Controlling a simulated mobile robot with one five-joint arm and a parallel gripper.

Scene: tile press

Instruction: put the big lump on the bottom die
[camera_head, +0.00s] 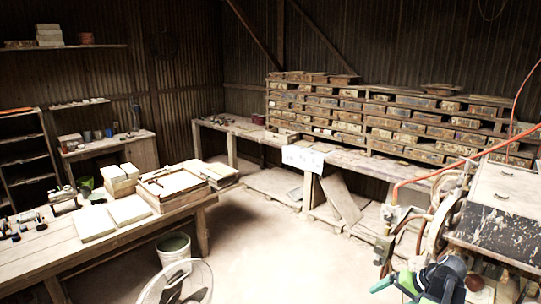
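I cannot make out a big lump in the head view. A press-like machine (492,225) with a worn, flaking front and orange hoses stands at the right edge. I cannot identify a bottom die on it. Pale slabs lie on the wooden table at the left: one slab (93,223), and another (129,210) beside it. I cannot make out my gripper in this view. A green, black and white device (437,281) shows at the bottom right; I cannot tell what it is.
A shallow wooden frame (171,186) lies on the left table (45,250). A bucket (173,250) and a clear curved object (184,284) are near its front. A long bench (350,162) with stacked wooden boxes (385,118) lines the back wall. The middle floor is clear.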

